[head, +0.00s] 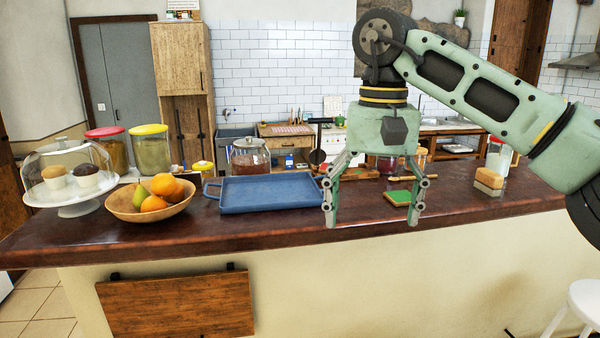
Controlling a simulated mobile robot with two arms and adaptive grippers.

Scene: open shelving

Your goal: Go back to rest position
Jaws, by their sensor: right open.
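My right gripper (374,222) hangs in front of the counter, right of the picture's middle, with its arm coming in from the right. Its two pale green fingers are spread apart and point down. Nothing is between the fingertips except the counter seen behind them. The gripper hides part of the counter and some small items behind it. My left gripper does not show.
The dark counter (300,226) spans the view. On it stand a blue tray (265,193), a wooden fruit bowl (176,207), a domed cake stand (76,208), lidded jars, a green-topped block (398,197) and a sponge-like block (489,180). A white stool (586,300) stands at lower right.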

